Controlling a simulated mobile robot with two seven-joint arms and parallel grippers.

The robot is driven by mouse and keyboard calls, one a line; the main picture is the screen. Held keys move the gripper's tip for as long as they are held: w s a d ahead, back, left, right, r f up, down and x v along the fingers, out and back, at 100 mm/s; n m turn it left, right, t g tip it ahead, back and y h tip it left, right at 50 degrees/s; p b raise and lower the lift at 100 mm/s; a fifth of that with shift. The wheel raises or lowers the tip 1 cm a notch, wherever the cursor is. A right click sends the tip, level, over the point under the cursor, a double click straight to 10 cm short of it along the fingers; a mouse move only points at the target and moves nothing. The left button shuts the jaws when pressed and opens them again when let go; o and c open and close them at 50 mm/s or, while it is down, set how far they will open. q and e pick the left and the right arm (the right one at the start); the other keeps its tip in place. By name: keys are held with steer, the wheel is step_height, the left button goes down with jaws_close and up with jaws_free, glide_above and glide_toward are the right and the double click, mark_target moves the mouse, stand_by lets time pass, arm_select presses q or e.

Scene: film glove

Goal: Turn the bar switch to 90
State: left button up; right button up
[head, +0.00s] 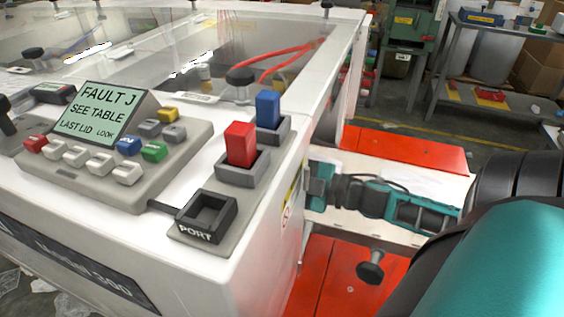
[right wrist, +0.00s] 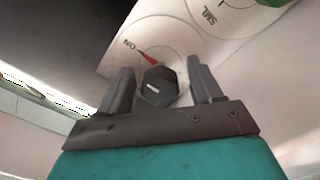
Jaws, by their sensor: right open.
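In the right wrist view, a black six-sided knob (right wrist: 158,86) with a short white mark sits on a round white dial plate. A red pointer (right wrist: 149,57) lies beside it, near the word ON. I cannot tell for sure that this knob is the bar switch; no 90 mark is legible. My right gripper (right wrist: 158,80) is open, one finger on each side of the knob, with gaps showing. In the head view my right gripper (head: 317,187) is at the machine's right side face, and the knob is hidden there. My left gripper is not in view.
A second dial (right wrist: 218,12) marked SML is close by at upper right. On the machine top are a display (head: 103,115) reading FAULT J, a red block (head: 240,144), a blue block (head: 268,108) and a PORT socket (head: 207,214).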

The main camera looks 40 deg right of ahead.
steer(key=shift+s, duration=0.1)
steer(key=v, duration=1.2)
steer(key=shift+s+d, duration=0.25)
steer(key=shift+s, duration=0.05)
